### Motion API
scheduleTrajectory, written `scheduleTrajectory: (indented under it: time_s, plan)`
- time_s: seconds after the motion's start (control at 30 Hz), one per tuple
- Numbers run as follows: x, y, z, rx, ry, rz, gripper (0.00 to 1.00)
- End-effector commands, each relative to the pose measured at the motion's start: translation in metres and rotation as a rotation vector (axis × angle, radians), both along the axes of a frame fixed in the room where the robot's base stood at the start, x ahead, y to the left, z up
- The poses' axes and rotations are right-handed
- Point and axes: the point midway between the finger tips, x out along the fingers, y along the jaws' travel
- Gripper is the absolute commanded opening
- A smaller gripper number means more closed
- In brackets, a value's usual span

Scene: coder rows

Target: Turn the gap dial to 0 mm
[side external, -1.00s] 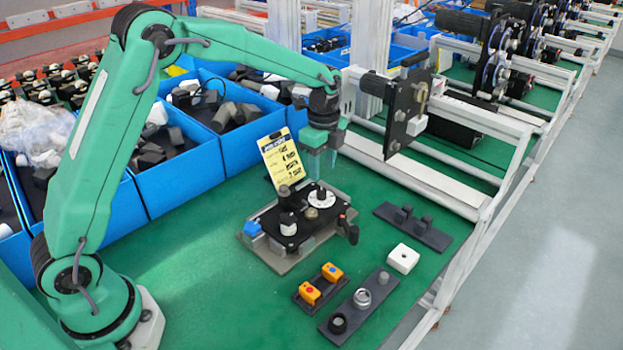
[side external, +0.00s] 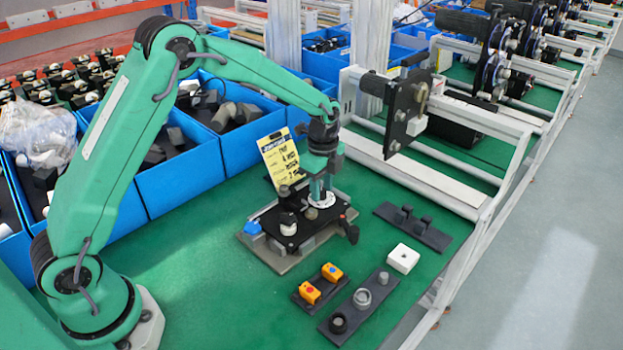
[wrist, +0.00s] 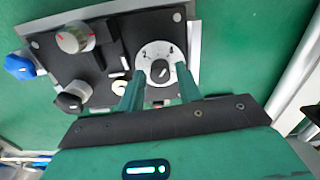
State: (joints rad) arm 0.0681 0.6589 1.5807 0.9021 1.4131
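The gap dial, a white disc with dark numerals (wrist: 144,52) and a black centre knob (wrist: 160,71), sits on the black control plate (wrist: 120,108). I can make out a 2 and a 4 on it; the knob's exact setting is hard to read. In the side view the dial's white disc (side external: 323,201) is partly hidden under my gripper. My gripper (wrist: 159,72) is open, pointing down, with one green finger on each side of the knob. Small gaps show between the fingers and the knob. My gripper also shows in the side view (side external: 319,192).
A grey knob with a red mark (wrist: 75,38), a black knob (wrist: 70,102) and a blue part (wrist: 19,67) share the fixture. A yellow card (side external: 281,158) stands behind. Orange buttons (side external: 309,292), a white box (side external: 403,258) and dark strips lie in front. Blue bins (side external: 165,175) stand behind left.

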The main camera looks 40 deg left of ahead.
Motion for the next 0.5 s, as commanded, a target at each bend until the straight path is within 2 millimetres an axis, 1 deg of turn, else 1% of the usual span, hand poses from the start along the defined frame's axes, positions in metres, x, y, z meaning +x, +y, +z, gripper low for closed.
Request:
scheduleTrajectory:
  time_s: [0.03, 0.1, 0.17, 0.5]
  plan:
    - [0.0000, 0.0000, 0.0002, 0.000, 0.000, 0.000, 0.24]
    - [0.0000, 0.0000, 0.0003, 0.000, 0.000, 0.000, 0.10]
    - [0.0000, 0.0000, 0.0003, 0.000, 0.000, 0.000, 0.00]
    - [-0.0002, -0.0001, 0.0007, 0.000, 0.001, 0.026, 0.00]
